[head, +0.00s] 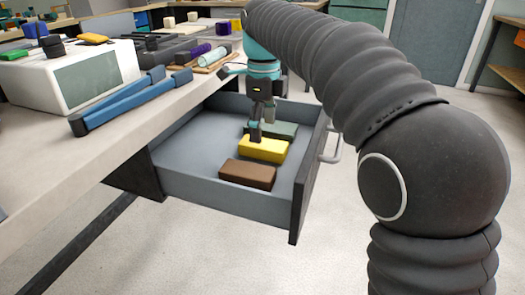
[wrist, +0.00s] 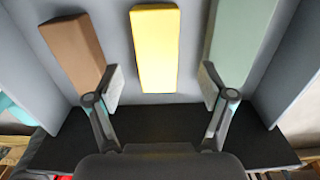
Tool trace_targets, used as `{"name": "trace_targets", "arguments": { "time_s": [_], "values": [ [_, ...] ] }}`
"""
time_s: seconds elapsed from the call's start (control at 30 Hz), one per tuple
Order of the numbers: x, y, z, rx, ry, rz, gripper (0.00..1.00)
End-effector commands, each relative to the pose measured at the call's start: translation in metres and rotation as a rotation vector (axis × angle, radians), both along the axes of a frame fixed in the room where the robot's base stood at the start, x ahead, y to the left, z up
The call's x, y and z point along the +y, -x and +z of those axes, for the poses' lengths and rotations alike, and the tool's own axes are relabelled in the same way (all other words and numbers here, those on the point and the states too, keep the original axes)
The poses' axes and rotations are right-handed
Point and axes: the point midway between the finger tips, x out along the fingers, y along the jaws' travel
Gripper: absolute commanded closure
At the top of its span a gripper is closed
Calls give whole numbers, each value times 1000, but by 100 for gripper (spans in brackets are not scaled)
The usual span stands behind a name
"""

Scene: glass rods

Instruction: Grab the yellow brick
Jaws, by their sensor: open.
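The yellow brick (head: 263,150) lies flat in the open grey drawer, between a brown brick and a grey-green brick. In the wrist view the yellow brick (wrist: 155,48) is centred ahead of my gripper (wrist: 161,85), whose two fingers are spread wide with nothing between them. In the head view my gripper (head: 256,135) points down into the drawer at the yellow brick and hides a little of its far side. I cannot tell the exact height of the fingertips over the brick.
The brown brick (head: 247,174) and the grey-green brick (head: 283,130) lie close on either side. The drawer's front panel (head: 309,180) with its handle (head: 331,145) stands to the right. A cluttered worktop (head: 60,150) overhangs at left.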

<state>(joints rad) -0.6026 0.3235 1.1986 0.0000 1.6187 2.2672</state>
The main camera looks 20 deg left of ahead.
Motion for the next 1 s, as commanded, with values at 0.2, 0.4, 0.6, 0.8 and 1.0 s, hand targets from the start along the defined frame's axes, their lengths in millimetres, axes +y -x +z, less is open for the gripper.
{"name": "trace_targets", "arguments": {
  "time_s": [0.2, 0.4, 0.6, 0.8, 1.0],
  "values": [
    [-2, 4, -33, 2, 1, 0, 19],
    [-2, 4, -47, 1, 0, 1, 19],
    [-2, 3, -47, 1, 0, 1, 19],
    [-2, 3, -47, 1, 0, 1, 61],
    [-2, 3, -47, 0, 0, 1, 91]
  ]
}}
